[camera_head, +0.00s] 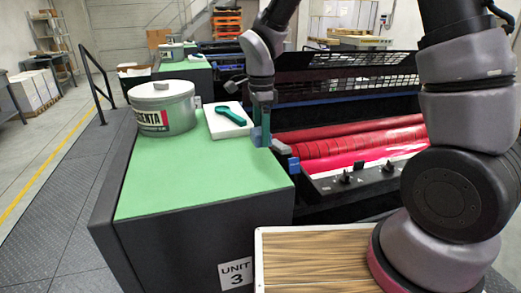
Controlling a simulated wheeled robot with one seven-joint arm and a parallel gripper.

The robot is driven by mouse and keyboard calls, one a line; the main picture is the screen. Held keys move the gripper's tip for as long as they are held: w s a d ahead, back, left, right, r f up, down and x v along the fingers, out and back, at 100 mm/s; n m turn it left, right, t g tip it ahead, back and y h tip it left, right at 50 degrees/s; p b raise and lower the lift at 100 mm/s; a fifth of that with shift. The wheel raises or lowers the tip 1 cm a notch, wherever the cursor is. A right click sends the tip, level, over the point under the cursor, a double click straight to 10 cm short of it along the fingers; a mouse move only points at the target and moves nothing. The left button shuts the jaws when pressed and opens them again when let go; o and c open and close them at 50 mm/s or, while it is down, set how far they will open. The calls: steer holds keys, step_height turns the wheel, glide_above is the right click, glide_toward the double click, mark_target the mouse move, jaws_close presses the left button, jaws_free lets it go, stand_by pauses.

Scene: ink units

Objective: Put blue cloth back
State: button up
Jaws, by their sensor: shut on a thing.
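My gripper (266,130) hangs from the arm over the right edge of the green unit top, beside the red rollers. It is shut on a small blue thing (257,137), which looks like the blue cloth. Only bits of it show around the fingers, so its full shape is hidden. Another small blue-grey piece (292,163) shows just right of and below the fingers; I cannot tell if it is part of the same thing. A white pad (240,130) with a teal-handled tool (231,114) on it lies just left of my gripper.
A grey MAGENTA ink can (163,107) stands left on the green top (200,185). Red rollers (345,140) and a black guard grille (350,72) lie right. A ribbed, white-framed panel (318,228) is in front. The green top's near part is clear.

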mark_target(261, 158)
steer(key=shift+f, duration=2.5)
steer(key=o, duration=1.2)
steer(key=shift+f, duration=0.1)
steer(key=shift+c, duration=0.2)
step_height(261, 158, up, 12)
steer(key=shift+r, duration=0.1)
steer(key=shift+d+r, duration=0.15)
steer(key=s+d+r+n+t+y, duration=0.25)
steer(key=d+r+n, duration=0.25)
steer(key=d+r, duration=0.7)
steer(key=s+d+r+n+t, duration=0.4)
steer(key=s+d+n, duration=0.1)
steer(key=s+d, duration=0.4)
steer(key=shift+s+d+r+n+t, duration=0.2)
steer(key=shift+s+d+n+t, duration=0.15)
steer(key=shift+d, duration=0.4)
